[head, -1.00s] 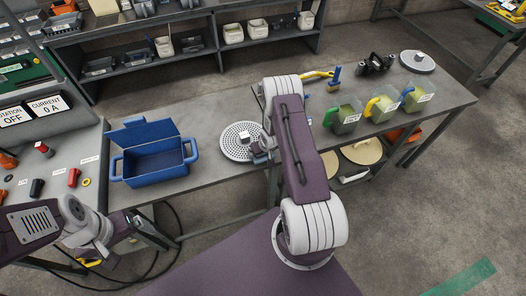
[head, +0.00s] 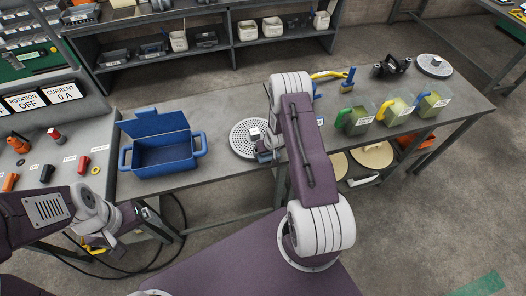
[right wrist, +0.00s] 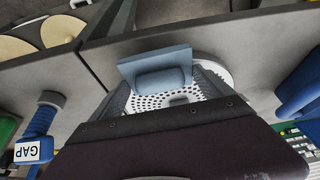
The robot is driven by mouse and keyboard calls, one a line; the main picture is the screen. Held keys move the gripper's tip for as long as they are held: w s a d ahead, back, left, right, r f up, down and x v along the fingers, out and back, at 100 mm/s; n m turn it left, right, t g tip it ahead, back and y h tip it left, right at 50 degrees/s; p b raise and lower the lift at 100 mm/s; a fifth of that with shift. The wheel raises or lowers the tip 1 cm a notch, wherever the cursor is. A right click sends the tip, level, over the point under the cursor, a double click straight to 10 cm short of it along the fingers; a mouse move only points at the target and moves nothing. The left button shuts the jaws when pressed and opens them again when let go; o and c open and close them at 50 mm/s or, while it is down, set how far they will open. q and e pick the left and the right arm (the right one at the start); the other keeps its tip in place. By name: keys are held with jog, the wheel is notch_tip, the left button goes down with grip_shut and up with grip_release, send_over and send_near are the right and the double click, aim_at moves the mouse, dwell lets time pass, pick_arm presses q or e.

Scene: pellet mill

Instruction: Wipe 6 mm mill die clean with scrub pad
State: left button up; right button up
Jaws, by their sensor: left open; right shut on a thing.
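A round, pale perforated die (head: 240,143) with a small labelled cube on it lies on the grey bench, right of the blue box. Its label is too small to read. My right gripper (head: 264,154) is at its right edge, partly hidden by my arm. In the right wrist view, my right gripper (right wrist: 165,95) is shut on a blue-grey scrub pad (right wrist: 155,62), with the perforated die (right wrist: 215,85) directly behind the pad. Whether the pad touches the die I cannot tell. My left gripper (head: 125,217) is open and empty at lower left, away from the die.
An open blue box (head: 165,155) stands left of the die. Several labelled jugs (head: 398,108), a black tool (head: 391,66) and a second disc (head: 434,66) stand at the right. The control panel (head: 45,98) is at far left. Bench between box and die is clear.

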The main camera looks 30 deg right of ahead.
jog(key=shift+s+d, duration=0.25)
jog(key=shift+d, duration=0.8)
jog(key=shift+w+a+f, duration=0.15)
jog(key=shift+a, duration=0.45)
jog(key=shift+w+a+b, duration=0.1)
jog(key=shift+a+b, duration=0.2)
jog(key=shift+a, duration=0.25)
jog(key=shift+w+a+b, duration=0.2)
jog(key=shift+a+b, duration=0.2)
jog(key=shift+a, duration=0.7)
jog(key=shift+w+a+b, duration=0.2)
jog(key=shift+a+b, duration=0.15)
jog(key=shift+a, duration=0.7)
jog(key=shift+d, duration=0.15)
